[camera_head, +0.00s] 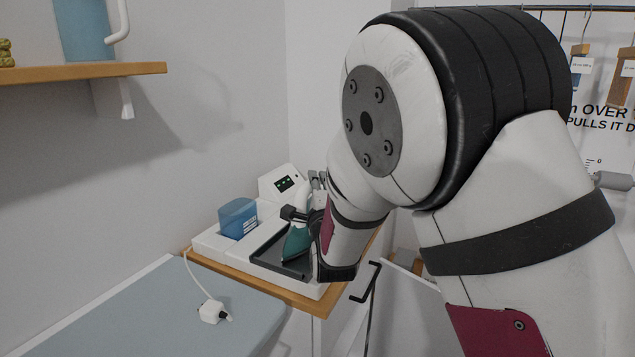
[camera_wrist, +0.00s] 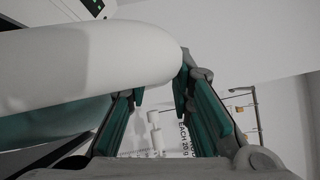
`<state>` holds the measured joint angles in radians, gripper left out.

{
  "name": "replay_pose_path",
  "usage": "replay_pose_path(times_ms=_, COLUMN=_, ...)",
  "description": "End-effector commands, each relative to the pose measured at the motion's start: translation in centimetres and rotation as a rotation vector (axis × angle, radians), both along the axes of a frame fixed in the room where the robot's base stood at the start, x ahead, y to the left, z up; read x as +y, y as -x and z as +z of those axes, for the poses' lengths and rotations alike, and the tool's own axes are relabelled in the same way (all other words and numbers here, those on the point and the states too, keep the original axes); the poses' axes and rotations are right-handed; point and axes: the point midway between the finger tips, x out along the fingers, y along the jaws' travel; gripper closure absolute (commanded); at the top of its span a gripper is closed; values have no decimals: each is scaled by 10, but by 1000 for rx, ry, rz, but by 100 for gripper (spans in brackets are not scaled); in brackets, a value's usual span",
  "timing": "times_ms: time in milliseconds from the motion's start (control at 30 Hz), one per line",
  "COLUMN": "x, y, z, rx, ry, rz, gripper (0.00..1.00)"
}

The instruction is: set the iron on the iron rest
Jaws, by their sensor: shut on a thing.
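The teal and white iron (camera_head: 297,241) is in the head view, over the dark tray-like iron rest (camera_head: 268,252) of a white station. It looks steeply tilted; I cannot tell whether it touches the rest. My gripper (camera_head: 308,216) is shut on the iron, its fingers partly hidden behind my own arm. In the wrist view the iron's white rounded body (camera_wrist: 90,55) fills the upper left, across the tips of my gripper's teal-lined fingers (camera_wrist: 160,90). The exact grip point is hidden.
The white station (camera_head: 212,244) holds a blue container (camera_head: 238,218) and a small panel (camera_head: 284,184), on a wooden shelf (camera_head: 300,300). A light-blue board (camera_head: 150,315) with a white plug (camera_head: 211,312) is at front left. A higher wooden shelf (camera_head: 90,71) juts out at upper left.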

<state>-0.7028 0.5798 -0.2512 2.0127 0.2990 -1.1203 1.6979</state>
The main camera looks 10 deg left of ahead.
Motion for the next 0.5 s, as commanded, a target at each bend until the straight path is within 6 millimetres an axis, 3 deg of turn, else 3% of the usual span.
replay_pose_path(times_ms=233, x=-1, y=-1, z=0, rx=-6, ry=-3, rz=-1, gripper=100)
replay_pose_path(times_ms=267, x=0, y=0, z=-3, rx=1, ry=1, rz=-1, gripper=72)
replay_pose_path(times_ms=300, x=0, y=0, z=-3, rx=1, ry=1, rz=-1, gripper=63)
replay_pose_path(times_ms=333, x=0, y=0, z=-3, rx=1, ry=1, rz=-1, gripper=59)
replay_pose_path(times_ms=500, x=0, y=0, z=-2, rx=1, ry=1, rz=-1, gripper=59)
